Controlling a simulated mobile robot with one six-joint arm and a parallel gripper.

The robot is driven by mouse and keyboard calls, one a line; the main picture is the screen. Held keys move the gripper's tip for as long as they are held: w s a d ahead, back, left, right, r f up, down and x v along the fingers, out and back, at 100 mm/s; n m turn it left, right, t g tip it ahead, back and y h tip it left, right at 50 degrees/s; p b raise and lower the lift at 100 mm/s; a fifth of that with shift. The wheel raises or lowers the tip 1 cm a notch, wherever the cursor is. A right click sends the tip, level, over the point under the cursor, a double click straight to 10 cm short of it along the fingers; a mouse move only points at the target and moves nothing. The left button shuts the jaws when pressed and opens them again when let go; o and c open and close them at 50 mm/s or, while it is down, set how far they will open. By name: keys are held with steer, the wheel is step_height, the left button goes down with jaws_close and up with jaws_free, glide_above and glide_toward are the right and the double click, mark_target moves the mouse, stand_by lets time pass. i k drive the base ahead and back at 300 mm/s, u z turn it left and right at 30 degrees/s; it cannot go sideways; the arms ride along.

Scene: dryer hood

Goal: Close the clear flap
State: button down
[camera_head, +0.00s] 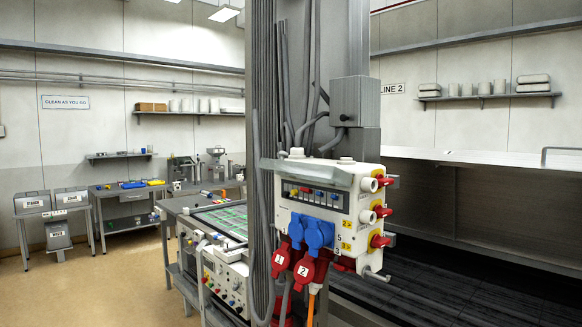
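A white power distribution box (335,224) is mounted on the grey column in the middle of the view. A greyish see-through flap (308,174) juts out from the upper front of the box. It appears raised, standing out above a dark panel (316,196) with a row of small coloured switches. The switches show uncovered below it. My gripper is not in view.
Blue sockets (318,234), red plugs (305,272) and red rotary switches (380,240) stick out of the box. The grey column (262,130) carries cables. A bench with instruments (228,275) stands at left; a dark conveyor-like bed (460,295) lies at right.

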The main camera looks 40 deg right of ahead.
mark_target(332, 170)
steer(key=z, duration=0.4)
steer(key=k, duration=0.15)
steer(key=u, duration=2.25)
steer(key=k, duration=1.6)
steer(key=z, duration=1.7)
steer(key=i, duration=1)
